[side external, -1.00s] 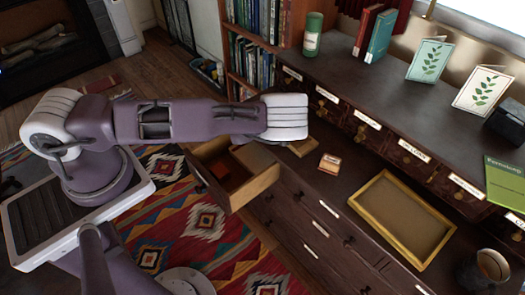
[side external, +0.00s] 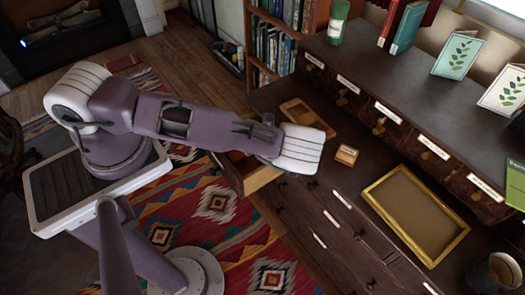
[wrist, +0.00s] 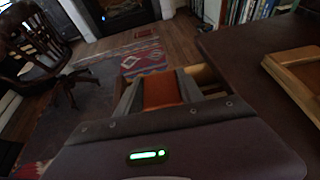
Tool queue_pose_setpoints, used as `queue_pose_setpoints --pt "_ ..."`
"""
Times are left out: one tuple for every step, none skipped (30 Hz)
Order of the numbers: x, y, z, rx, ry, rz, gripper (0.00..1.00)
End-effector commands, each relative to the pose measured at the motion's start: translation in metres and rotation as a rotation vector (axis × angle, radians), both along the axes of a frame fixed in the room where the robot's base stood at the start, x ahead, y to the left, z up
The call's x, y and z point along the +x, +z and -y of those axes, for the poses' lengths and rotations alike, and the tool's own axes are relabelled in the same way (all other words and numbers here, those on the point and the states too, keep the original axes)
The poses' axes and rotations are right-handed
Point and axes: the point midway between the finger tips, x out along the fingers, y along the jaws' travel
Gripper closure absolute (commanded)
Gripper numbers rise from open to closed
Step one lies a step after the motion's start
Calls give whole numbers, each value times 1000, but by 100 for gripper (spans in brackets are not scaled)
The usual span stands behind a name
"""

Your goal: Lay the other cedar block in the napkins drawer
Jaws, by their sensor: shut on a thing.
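My gripper (wrist: 160,92) is shut on an orange-brown cedar block (wrist: 161,88), which shows between the two grey fingers in the wrist view. In the side view the white wrist hides the fingers and the held block. An open drawer (side external: 262,180) sticks out of the dresser beneath and beside my wrist. Its pale wooden wall also shows in the wrist view (wrist: 203,75), just beyond the fingers. Most of its inside is hidden by my arm, with a little reddish brown showing. I cannot read a label on this drawer.
On the dresser ledge lie a shallow wooden tray (side external: 307,117), a small square wooden box (side external: 346,155) and a gold-framed tray (side external: 415,213). A dark mug (side external: 497,272) stands at the right. Labelled small drawers line the back. A chair (wrist: 40,45) stands left in the wrist view.

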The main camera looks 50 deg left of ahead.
Motion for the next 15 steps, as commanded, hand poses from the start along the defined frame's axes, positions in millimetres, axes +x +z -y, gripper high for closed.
queue_pose_setpoints --pt "-11 0 11 -10 35 0 95" --pt "-17 2 18 -10 51 1 95" --pt "-24 6 25 -9 65 2 95" --pt "-27 8 30 -8 70 1 95" --pt "-29 11 34 -8 73 2 95" --pt "-30 14 40 -7 74 4 95" --pt "-31 16 43 -6 73 4 95" --pt "-31 18 46 -4 72 4 95" --pt "-31 20 49 -4 69 4 95" --pt "-31 20 51 -3 66 4 95" --pt "-31 17 52 -2 64 3 95" --pt "-31 9 52 0 64 2 95" --pt "-31 2 52 1 63 2 95" --pt "-32 -6 52 1 62 1 95" --pt "-31 -15 52 1 61 2 95"
